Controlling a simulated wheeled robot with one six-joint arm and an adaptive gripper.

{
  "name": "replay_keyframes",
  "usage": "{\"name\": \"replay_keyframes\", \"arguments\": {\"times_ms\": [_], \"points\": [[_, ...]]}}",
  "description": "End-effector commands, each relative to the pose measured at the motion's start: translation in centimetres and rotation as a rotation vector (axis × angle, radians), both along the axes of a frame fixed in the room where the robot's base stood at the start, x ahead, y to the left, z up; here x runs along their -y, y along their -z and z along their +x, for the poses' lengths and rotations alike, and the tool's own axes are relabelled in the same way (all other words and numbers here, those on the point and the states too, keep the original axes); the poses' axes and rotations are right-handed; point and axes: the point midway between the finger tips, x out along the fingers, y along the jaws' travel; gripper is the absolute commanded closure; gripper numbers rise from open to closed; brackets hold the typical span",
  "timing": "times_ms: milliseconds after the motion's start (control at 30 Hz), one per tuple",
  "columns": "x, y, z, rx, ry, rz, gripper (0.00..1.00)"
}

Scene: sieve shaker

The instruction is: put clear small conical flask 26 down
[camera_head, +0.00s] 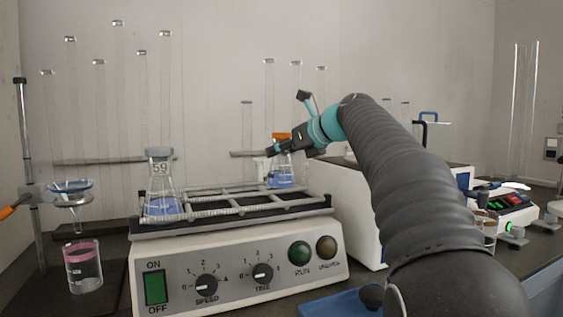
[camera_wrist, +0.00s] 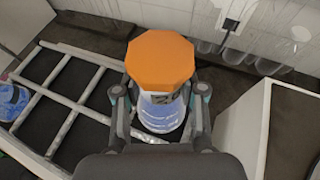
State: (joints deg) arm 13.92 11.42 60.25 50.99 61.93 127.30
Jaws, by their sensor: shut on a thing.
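A clear conical flask (camera_head: 281,176) with blue liquid and an orange cap is between the fingers of my gripper (camera_head: 279,149). It looks upright, behind the far right end of the shaker's rack. In the wrist view the orange cap (camera_wrist: 160,62) hides much of the flask (camera_wrist: 160,112), and a label shows only in part. The fingers of my gripper (camera_wrist: 160,92) are shut on it from both sides. The rack bars (camera_wrist: 75,100) lie to its left. I cannot tell whether its base touches anything.
The sieve shaker (camera_head: 235,255) carries another flask marked 59 (camera_head: 160,190) at its left. A white box-shaped device (camera_head: 345,205) stands close on the right. A ring stand with funnel (camera_head: 72,190) and a beaker (camera_head: 83,265) are at far left. Tall glass tubes line the wall.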

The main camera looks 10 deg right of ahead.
Motion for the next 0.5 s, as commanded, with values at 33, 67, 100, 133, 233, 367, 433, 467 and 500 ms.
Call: {"name": "replay_keyframes", "arguments": {"times_ms": [33,67,100,133,233,367,433,467,500], "points": [[0.00,1.07,-0.04,-0.001,0.001,0.002,1.00],[0.00,1.35,-0.03,0.000,0.001,0.002,1.00],[0.02,1.62,-0.02,0.000,0.002,0.002,1.00],[0.03,1.72,-0.01,0.001,0.001,0.001,1.00],[0.03,1.65,0.00,0.001,0.001,0.000,1.00],[0.05,1.70,0.02,-0.001,0.000,0.000,0.50],[0.05,1.70,0.03,-0.001,0.000,0.000,0.34],[0.05,1.69,0.02,-0.001,0.000,0.000,0.34],[0.04,1.68,0.02,-0.001,0.000,0.000,0.34]]}}
